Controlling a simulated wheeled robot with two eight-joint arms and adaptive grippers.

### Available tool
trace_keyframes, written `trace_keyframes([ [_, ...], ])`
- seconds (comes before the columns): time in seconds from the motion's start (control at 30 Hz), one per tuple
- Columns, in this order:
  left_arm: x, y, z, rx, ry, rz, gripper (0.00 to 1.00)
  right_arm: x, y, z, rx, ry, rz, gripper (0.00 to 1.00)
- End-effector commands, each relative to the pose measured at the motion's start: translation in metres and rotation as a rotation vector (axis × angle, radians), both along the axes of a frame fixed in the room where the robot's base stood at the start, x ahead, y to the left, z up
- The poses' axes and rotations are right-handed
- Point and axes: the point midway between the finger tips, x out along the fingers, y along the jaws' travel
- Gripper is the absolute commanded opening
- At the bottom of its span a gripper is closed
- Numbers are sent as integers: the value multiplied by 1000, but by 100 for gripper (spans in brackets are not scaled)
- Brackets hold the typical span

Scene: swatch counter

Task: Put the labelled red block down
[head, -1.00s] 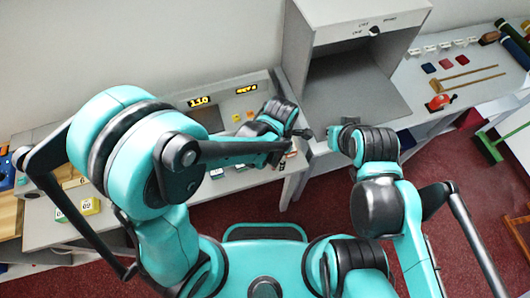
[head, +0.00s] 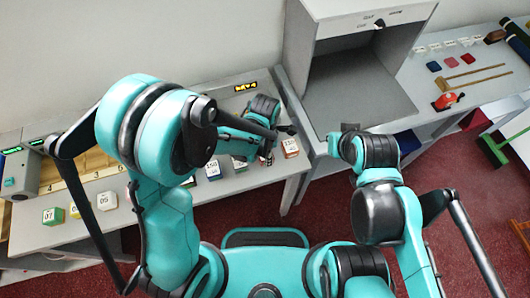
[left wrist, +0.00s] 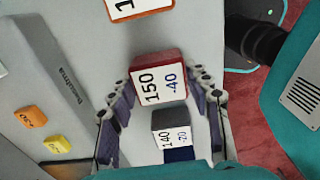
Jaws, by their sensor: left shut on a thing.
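The red block (left wrist: 160,80) has a white label reading 150 and -40. In the left wrist view it sits between the two fingers of my left gripper (left wrist: 160,88), which is shut on it. In the head view my left gripper (head: 267,152) is low over the front of the grey counter (head: 260,185), and its fingers mostly hide the red block. I cannot tell whether the block touches the counter. My right arm's end (head: 338,145) is to the right, by the open cabinet; its fingers are hidden.
A dark grey block (left wrist: 170,128) labelled 140, -20 is close beside the red one. An orange block (head: 290,147) stands to the right, a blue one (head: 213,170) to the left. Green (head: 53,215) and yellow (head: 107,200) blocks stand further left. An open cabinet (head: 355,95) is at right.

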Motion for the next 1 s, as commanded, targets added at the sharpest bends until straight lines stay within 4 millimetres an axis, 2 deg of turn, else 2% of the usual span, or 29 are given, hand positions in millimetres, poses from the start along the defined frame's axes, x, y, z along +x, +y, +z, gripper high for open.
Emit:
trace_keyframes([
  [0.1,0,0,-5,0,0,0,19,0,0,-5,0,0,0,0],
  [0.13,0,0,-3,0,0,0,57,0,0,-4,0,0,0,0],
  [0.2,0,0,-3,0,0,0,70,0,0,-3,0,0,0,0],
  [0.47,0,0,-3,0,0,0,70,0,0,-3,0,0,0,0],
  [0.6,0,0,4,0,0,0,70,0,0,3,0,0,0,0],
  [0.77,0,0,33,0,0,0,70,0,0,12,0,0,0,0],
  [1.0,0,0,87,0,0,0,70,0,0,29,0,0,0,0],
])
